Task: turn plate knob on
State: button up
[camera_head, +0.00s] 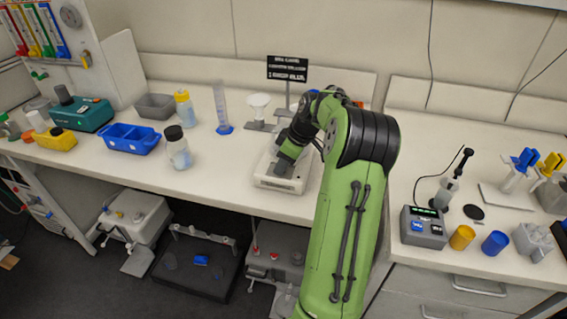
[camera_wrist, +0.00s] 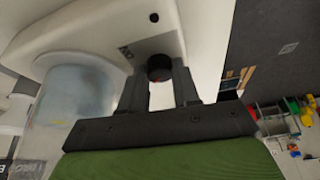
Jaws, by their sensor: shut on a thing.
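The plate device (camera_head: 277,182) is a low white box on the bench, partly hidden behind my green arm. In the wrist view its white body (camera_wrist: 110,30) fills the upper left, with a round black knob (camera_wrist: 159,68) on its front face. My gripper (camera_wrist: 162,82) is shut on the knob, with one dark finger on each side. In the head view my gripper (camera_head: 284,168) is at the device's front, and the knob is hidden there. A translucent vessel (camera_wrist: 75,92) shows beside the knob in the wrist view. Whether the knob is turned cannot be told.
A blue tray (camera_head: 131,139), a white bottle with a black lid (camera_head: 178,150) and a blue-based cylinder (camera_head: 222,110) stand to the left. A black sign (camera_head: 287,68) stands behind. A grey control box (camera_head: 423,228) and small cups are on the right. The bench front left of the device is clear.

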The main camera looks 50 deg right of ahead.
jog(key=m+h, duration=0.1)
jog(key=m, duration=0.1)
jog(key=m+b, duration=0.1)
jog(key=m, duration=0.1)
jog(key=shift+a+h, duration=0.2)
jog(key=shift+h, duration=0.2)
jog(key=m+h, duration=0.1)
jog(key=m, duration=0.3)
jog(key=shift+a+m+h, duration=0.2)
jog(key=shift+m+h, duration=0.2)
jog(key=m, duration=0.2)
jog(key=m+g+h, duration=0.1)
jog(key=m, duration=0.1)
jog(key=shift+w+a+m, duration=0.1)
jog(key=shift+w+m, duration=0.05)
jog(key=shift+m, duration=0.15)
jog(key=shift+m+g+h, duration=0.5)
jog(key=shift+m+g, duration=0.1)
jog(key=shift+m, duration=0.9)
jog(key=o, duration=1.1)
jog(key=shift+c, duration=0.2)
